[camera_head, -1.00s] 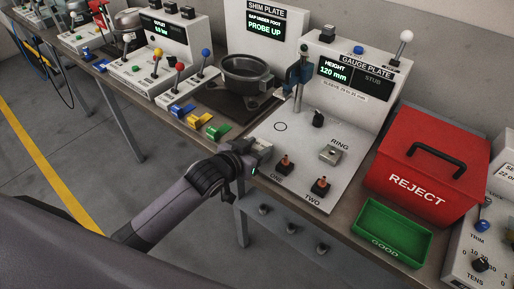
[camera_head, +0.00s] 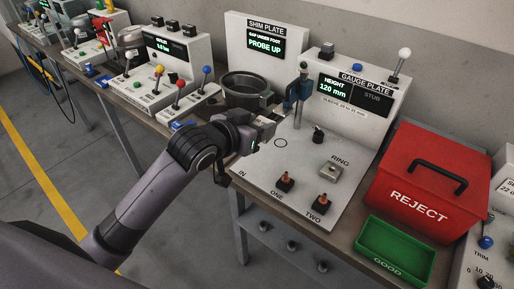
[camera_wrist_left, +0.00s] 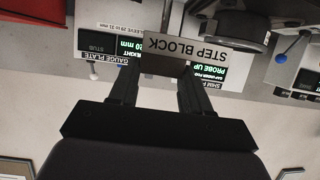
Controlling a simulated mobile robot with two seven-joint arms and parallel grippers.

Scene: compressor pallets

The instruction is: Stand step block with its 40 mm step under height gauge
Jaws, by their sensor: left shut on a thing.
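My left gripper (camera_head: 262,129) is shut on the step block (camera_wrist_left: 186,52), a grey block whose STEP BLOCK label reads upside down in the left wrist view. In the head view the gripper and arm mostly hide the block. The gripper is over the left back part of the white gauge plate (camera_head: 262,184), left of the height gauge (camera_head: 299,90). The gauge has a blue body on a post, and its display (camera_head: 335,91) reads HEIGHT 120 mm. A drawn circle (camera_head: 281,143) lies on the plate just right of the gripper. My right gripper is not in view.
A ring (camera_head: 330,169), a black knob (camera_head: 318,133) and two red-topped plugs (camera_head: 285,182) stand on the plate. The red reject box (camera_head: 405,205) and green tray (camera_head: 363,245) are at right. A dark round housing (camera_head: 244,88) stands behind the gripper.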

